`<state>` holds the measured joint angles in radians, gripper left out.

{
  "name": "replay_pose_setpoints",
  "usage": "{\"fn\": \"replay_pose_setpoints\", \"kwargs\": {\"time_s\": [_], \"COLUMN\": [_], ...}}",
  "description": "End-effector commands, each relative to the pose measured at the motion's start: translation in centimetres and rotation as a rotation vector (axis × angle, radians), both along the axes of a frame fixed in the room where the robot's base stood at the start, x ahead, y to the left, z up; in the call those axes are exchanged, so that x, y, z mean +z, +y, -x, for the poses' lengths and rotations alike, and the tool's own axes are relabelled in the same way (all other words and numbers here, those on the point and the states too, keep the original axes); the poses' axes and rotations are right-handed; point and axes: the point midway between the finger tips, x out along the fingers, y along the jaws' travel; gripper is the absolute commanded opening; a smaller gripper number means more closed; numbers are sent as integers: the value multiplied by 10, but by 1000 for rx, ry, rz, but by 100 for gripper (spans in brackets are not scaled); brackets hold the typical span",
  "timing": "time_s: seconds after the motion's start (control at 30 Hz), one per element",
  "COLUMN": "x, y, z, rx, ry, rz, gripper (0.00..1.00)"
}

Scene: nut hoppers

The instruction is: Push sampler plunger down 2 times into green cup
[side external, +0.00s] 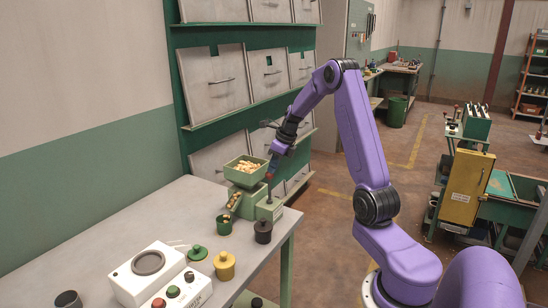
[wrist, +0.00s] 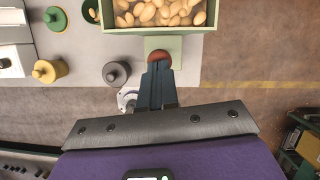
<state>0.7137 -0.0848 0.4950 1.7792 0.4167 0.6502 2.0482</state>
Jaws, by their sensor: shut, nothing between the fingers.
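The sampler is a pale green machine with a square hopper (side external: 246,170) full of tan nuts; the hopper also shows in the wrist view (wrist: 152,30). Its plunger has a red-brown knob (wrist: 160,56) on the block beside the hopper. My gripper (side external: 270,174) is shut and empty, pointing down at this knob. In the wrist view its fingertips (wrist: 158,66) overlap the knob's near edge; I cannot tell whether they touch. The green cup (side external: 224,224) stands on the table under the sampler's sloping chute (side external: 234,201).
A dark lidded pot (side external: 263,232) stands close to the sampler's block. A yellow pot (side external: 224,266), a green-lidded pot (side external: 197,253), a white device (side external: 146,272) and a button box (side external: 183,290) stand nearer the front. The table's right edge is close to the sampler.

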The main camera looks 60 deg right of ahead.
Motion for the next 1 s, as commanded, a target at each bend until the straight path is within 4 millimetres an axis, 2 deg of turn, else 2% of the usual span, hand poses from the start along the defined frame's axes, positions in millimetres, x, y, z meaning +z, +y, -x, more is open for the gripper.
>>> {"fn": "replay_pose_setpoints", "kwargs": {"time_s": [0.03, 0.77, 0.87, 1.0], "x": [-6, -7, -2, 17], "y": [1, 2, 1, 0], "z": [2, 3, 5, 10], "rx": [2, 4, 4, 2], "ry": [13, 16, 15, 7], "rz": [-5, -6, -4, 0], "gripper": [0, 0, 0, 0]}}
